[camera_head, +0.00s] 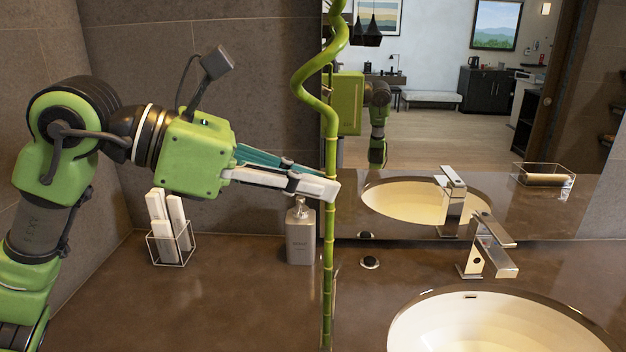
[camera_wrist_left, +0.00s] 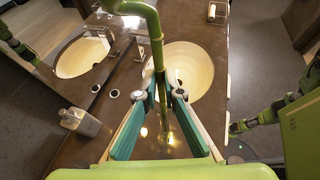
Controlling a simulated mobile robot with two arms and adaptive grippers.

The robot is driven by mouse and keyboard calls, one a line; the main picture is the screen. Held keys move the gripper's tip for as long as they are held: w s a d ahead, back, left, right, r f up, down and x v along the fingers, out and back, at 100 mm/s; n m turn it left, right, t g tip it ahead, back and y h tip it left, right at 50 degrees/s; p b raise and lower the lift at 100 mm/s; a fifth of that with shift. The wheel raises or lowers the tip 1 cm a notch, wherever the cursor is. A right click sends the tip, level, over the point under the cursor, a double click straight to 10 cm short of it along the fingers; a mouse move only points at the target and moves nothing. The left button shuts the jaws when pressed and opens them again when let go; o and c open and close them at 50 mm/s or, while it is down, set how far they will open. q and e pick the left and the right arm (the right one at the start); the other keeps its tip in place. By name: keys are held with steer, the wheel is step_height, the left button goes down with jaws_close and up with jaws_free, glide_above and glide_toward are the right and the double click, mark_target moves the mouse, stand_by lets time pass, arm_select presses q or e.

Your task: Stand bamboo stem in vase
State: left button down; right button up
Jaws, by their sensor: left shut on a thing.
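The bamboo stem (camera_head: 331,120) is green, curled at the top and straight and upright below. Its top and its lower end run out of the head view. My left gripper (camera_head: 326,188) comes in from the left and is shut on the straight part of the stem. In the left wrist view the stem (camera_wrist_left: 154,35) passes between the two fingers of the left gripper (camera_wrist_left: 158,96). I cannot make out a vase in either view. Part of what looks like my right arm (camera_wrist_left: 266,116) shows at the right of the wrist view; its fingers are too small to read.
A grey soap bottle (camera_head: 300,235) stands behind the stem. A wire holder (camera_head: 171,249) with white rolled items is at the left. The basin (camera_head: 405,330) and faucet (camera_head: 487,245) are at the right. The front-left counter (camera_head: 225,300) is clear.

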arm_select(q)
steer(key=shift+f+b, duration=1.65)
steer(key=shift+f, duration=0.45)
arm_select(e)
steer(key=shift+a+f, duration=0.15)
steer(key=shift+f, duration=0.75)
steer(key=shift+a+f, duration=0.15)
steer(key=shift+f, duration=0.75)
arm_select(q)
steer(key=c, duration=2.1)
jaws_free()
steer(key=v, duration=0.8)
arm_select(e)
steer(key=shift+d, duration=0.3)
